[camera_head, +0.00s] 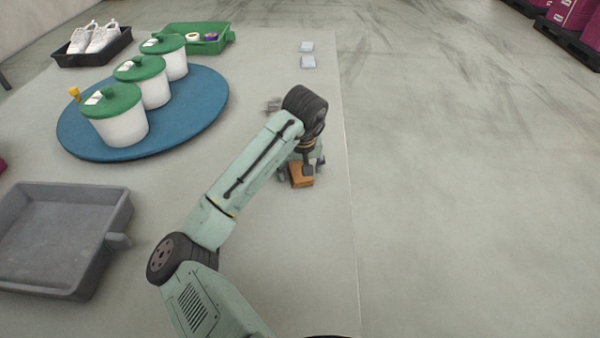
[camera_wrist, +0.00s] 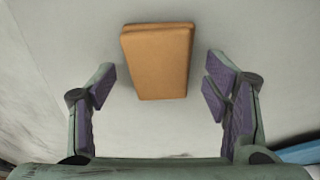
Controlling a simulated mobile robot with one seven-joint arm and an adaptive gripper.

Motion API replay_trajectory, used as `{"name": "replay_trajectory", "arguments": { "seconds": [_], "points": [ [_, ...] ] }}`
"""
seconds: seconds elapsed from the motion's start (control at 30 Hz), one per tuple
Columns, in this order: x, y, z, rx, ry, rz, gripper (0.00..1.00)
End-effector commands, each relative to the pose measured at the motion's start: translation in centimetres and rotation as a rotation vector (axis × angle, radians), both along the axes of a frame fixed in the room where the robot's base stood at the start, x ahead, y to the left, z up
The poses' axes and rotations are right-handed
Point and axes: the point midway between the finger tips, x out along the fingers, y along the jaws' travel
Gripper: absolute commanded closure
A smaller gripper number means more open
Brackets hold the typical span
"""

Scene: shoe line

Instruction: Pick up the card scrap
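The card scrap (camera_wrist: 157,62) looks like a flat, thick orange-brown block lying on the light surface in the wrist view. It also shows in the head view (camera_head: 301,178), partly covered by my gripper (camera_head: 298,168). In the wrist view my gripper (camera_wrist: 158,88) is open. One finger is on each side of the scrap's near end, with a gap on both sides. The scrap lies mostly ahead of the fingertips, and nothing is held. The head view does not show the fingertips clearly.
A grey tray (camera_head: 118,243) is at the left. A blue round board (camera_head: 200,117) bears white tubs with green lids (camera_head: 110,102). Behind are a black tray with white shoes (camera_head: 95,38) and a green tray (camera_head: 215,45). The surface's right edge is near.

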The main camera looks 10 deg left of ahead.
Motion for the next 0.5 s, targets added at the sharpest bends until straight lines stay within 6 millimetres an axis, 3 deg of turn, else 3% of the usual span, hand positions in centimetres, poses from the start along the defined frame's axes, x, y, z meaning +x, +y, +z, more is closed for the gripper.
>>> {"name": "replay_trajectory", "arguments": {
  "seconds": [0.5],
  "points": [
    [-0.01,-0.01,0.04,0.0,0.0,0.0,0.67]
  ]
}}
